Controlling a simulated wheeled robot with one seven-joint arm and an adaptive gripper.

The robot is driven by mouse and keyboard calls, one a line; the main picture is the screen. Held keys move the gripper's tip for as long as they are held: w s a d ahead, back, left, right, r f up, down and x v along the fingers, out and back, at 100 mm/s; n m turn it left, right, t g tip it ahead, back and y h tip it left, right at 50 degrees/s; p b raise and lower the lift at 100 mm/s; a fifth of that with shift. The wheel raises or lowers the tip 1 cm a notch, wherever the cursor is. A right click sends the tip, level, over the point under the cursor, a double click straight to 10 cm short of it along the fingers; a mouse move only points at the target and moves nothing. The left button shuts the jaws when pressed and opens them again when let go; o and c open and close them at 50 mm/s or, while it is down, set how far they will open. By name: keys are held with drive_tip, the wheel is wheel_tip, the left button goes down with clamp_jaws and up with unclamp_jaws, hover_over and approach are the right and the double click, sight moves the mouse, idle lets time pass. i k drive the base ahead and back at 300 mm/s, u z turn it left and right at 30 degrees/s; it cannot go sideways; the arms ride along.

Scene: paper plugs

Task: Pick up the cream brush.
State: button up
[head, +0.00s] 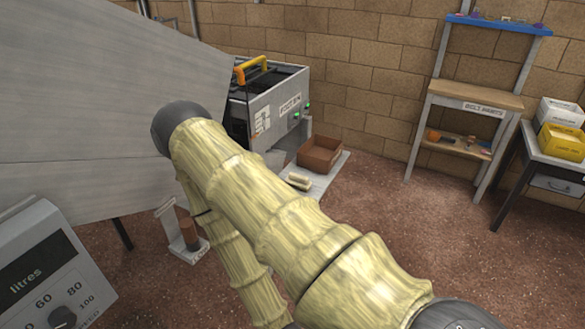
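A small cream object (299,181) lies on a low pale platform (322,184) in the middle of the head view, just beyond my arm. It may be the cream brush, but it is too small to tell for sure. My arm crosses the view from the lower right up to a dark joint at the left, and a second part of it runs back down behind. My gripper is not in view. The arm hides part of the floor and the near part of the platform.
A brown open box (320,155) sits behind the cream object. A grey machine (268,112) with a yellow handle stands at the back. A large grey panel (85,110) fills the left, above a litres gauge unit (45,270). Shelves (468,103) stand right; floor there is clear.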

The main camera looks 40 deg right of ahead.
sight(298, 182)
drive_tip(key=z, duration=0.55)
drive_tip(key=i, duration=0.9)
drive_tip(key=z, duration=0.7)
